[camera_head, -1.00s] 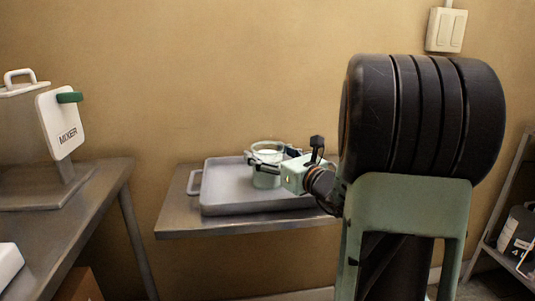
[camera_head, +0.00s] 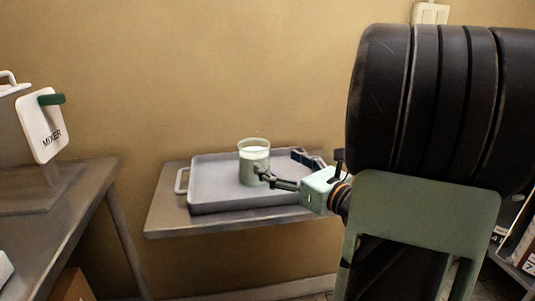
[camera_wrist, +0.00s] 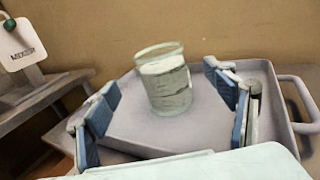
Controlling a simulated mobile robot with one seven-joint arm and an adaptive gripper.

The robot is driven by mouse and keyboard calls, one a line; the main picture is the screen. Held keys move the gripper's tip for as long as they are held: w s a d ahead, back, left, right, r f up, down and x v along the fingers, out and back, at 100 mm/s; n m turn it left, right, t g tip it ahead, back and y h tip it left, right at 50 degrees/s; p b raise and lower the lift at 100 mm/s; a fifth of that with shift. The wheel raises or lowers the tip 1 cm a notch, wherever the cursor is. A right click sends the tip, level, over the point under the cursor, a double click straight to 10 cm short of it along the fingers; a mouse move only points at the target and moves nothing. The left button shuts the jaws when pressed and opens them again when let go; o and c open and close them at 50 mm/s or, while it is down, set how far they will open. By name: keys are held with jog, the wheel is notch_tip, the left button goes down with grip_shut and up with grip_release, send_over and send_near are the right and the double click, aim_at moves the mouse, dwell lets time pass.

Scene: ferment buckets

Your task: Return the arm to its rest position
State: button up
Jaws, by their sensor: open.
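My gripper (camera_head: 283,169) is open and empty, low in front of the grey tray on the wall shelf. A clear beaker (camera_head: 254,167) with pale contents stands upright on the tray (camera_head: 212,192). In the head view one finger overlaps the beaker's lower right edge. The wrist view shows the beaker (camera_wrist: 165,84) beyond and between the two spread blue-padded fingers (camera_wrist: 165,118), apart from them. The tray (camera_wrist: 130,130) lies under it.
A steel table (camera_head: 75,200) with a mixer panel (camera_head: 43,126) stands at the left. The metal shelf (camera_head: 170,222) holds the tray. A rack (camera_head: 515,262) with containers stands at the far right.

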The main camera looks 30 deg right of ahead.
jog(key=shift+s+d, duration=0.1)
jog(key=shift+s, duration=0.5)
